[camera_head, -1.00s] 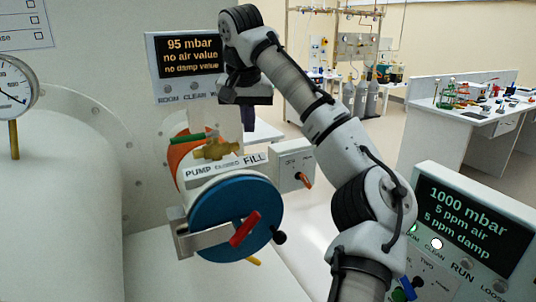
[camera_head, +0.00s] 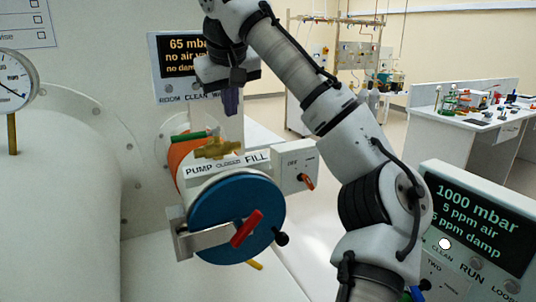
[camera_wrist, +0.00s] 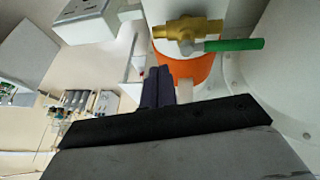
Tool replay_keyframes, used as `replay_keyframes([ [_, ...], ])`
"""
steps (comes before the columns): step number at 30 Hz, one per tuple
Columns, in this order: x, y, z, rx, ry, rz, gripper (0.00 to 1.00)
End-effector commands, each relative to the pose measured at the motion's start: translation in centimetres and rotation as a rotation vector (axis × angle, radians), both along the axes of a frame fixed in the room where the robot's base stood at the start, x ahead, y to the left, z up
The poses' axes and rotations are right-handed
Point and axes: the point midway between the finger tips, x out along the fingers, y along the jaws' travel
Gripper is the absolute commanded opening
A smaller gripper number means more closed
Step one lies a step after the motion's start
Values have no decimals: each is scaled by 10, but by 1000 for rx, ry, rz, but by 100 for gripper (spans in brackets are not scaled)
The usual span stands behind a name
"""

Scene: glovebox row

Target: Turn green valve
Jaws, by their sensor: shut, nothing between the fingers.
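The green valve is a brass body (camera_head: 217,148) with a green handle (camera_head: 190,136) on top of the small cylindrical chamber. Its handle points left, above the PUMP end of the PUMP–CLOSED–FILL label (camera_head: 227,163). My gripper (camera_head: 231,108) hangs above the valve, fingers down, shut and empty, apart from the handle. In the wrist view the purple fingers (camera_wrist: 158,82) are together, and the brass body (camera_wrist: 188,28) and green handle (camera_wrist: 235,44) lie beyond them, fully visible.
The blue chamber door (camera_head: 235,218) with a red handle (camera_head: 246,229) faces me. A display panel (camera_head: 180,62) reading 65 mbar stands behind my gripper and is partly covered by it. A grey switch box (camera_head: 297,168) is right of the valve. A pressure gauge (camera_head: 14,80) is far left.

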Motion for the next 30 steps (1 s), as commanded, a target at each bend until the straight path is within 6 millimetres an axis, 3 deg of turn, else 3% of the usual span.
replay_keyframes([
  [3, -8, 6, -13, -41, -69, 160, 0],
  [14, -41, 6, -26, -203, -345, 553, 0],
  [21, -70, -9, -29, -351, -564, 731, 0],
  [30, -113, -40, -33, -590, -829, 840, 0],
])
